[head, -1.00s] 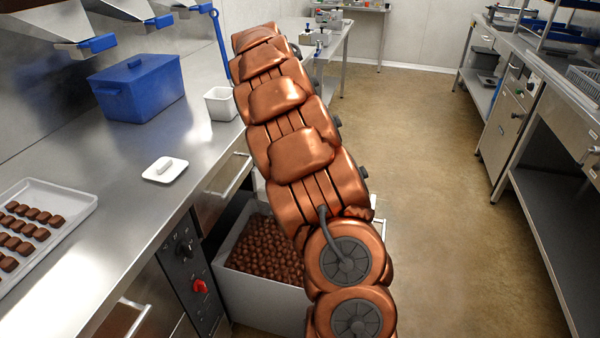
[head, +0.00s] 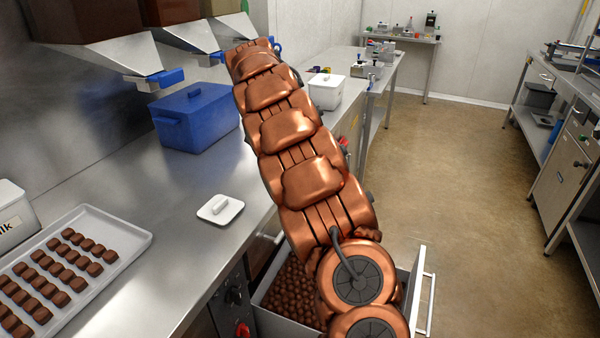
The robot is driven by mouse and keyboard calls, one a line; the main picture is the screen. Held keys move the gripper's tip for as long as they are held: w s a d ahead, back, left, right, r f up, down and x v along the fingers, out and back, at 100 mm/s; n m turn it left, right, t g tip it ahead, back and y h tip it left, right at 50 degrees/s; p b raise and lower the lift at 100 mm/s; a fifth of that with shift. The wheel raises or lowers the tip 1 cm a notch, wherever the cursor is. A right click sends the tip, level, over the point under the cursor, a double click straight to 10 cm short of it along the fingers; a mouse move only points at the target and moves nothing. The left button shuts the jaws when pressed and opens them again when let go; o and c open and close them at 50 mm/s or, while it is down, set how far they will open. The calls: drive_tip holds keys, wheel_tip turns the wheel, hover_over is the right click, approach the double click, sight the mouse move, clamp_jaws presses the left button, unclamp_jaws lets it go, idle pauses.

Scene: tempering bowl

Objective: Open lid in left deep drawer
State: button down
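A deep drawer (head: 275,322) stands pulled out under the left counter. It is filled with brown chocolates (head: 288,295), and its handle (head: 430,292) shows at the right. My copper arm hides much of the drawer, so I cannot tell whether a lid is inside. A small white lid-like plate with a raised grip (head: 221,208) lies on the counter. My arm reaches up and away across the middle of the view. My gripper does not show; the arm's far end is near the back of the counter.
A blue lidded box (head: 196,120) and a white lidded container (head: 326,92) stand on the counter. A tray of chocolates (head: 140,240) lies at the left. Dispensers overhang the back left. A control panel with a red knob (head: 242,330) is beside the drawer. The floor at right is clear.

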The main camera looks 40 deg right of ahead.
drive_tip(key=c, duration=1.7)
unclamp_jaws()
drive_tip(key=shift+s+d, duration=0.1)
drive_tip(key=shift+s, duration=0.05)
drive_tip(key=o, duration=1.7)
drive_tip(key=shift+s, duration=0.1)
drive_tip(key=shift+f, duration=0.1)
